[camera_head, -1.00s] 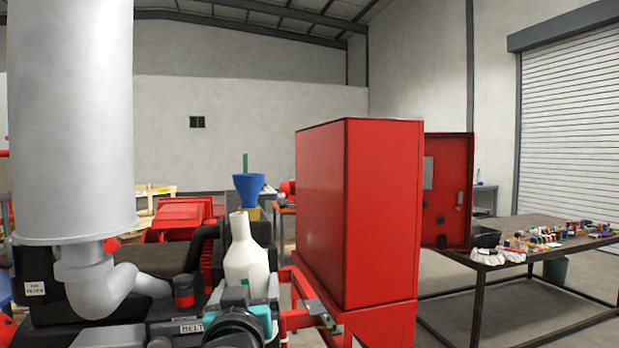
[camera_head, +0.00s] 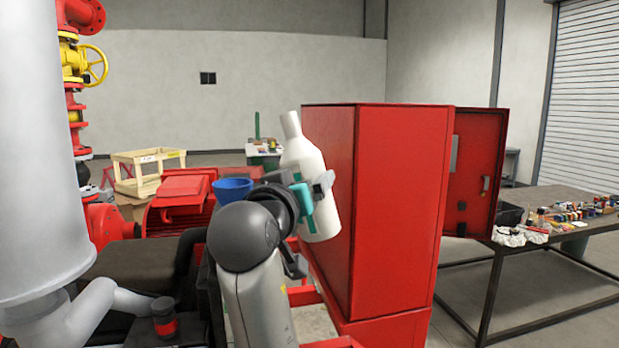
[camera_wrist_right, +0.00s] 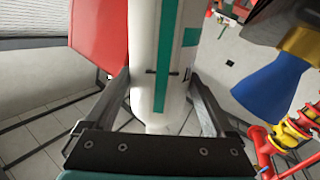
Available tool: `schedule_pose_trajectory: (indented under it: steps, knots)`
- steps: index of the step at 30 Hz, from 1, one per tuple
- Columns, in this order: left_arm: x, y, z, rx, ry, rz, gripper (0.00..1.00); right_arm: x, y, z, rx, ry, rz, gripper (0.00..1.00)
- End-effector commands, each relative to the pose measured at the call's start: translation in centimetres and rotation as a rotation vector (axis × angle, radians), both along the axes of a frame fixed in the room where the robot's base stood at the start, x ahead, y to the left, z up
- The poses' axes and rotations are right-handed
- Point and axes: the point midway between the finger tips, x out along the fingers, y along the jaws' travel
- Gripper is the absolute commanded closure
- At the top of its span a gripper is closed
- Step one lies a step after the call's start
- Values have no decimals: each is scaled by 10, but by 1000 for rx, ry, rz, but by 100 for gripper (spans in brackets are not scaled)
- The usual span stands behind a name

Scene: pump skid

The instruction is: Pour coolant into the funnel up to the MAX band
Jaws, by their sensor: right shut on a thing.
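A white coolant bottle (camera_head: 302,158) with a teal strip is held in my right gripper (camera_head: 314,190), its neck leaning up and to the left. In the right wrist view the bottle (camera_wrist_right: 144,50) stands between the two fingers of the right gripper (camera_wrist_right: 158,80). The blue funnel (camera_head: 232,187) is left of the bottle and lower, partly hidden behind my right arm. The MAX band is not visible. My left gripper is out of view.
A tall red cabinet (camera_head: 395,200) with an open door (camera_head: 478,170) stands close behind and right of the bottle. A large grey cylinder (camera_head: 45,150) fills the left. A cluttered workbench (camera_head: 570,250) is at the right.

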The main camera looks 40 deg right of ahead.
Motion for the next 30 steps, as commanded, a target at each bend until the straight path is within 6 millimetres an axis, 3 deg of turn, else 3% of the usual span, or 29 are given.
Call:
schedule_pose_trajectory:
  steps: [18, 30]
  knots:
    - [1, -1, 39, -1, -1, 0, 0, 36, 20, -5, -262, 445, -2, 83]
    - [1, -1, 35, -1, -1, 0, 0, 35, 20, -8, -255, 435, 0, 83]
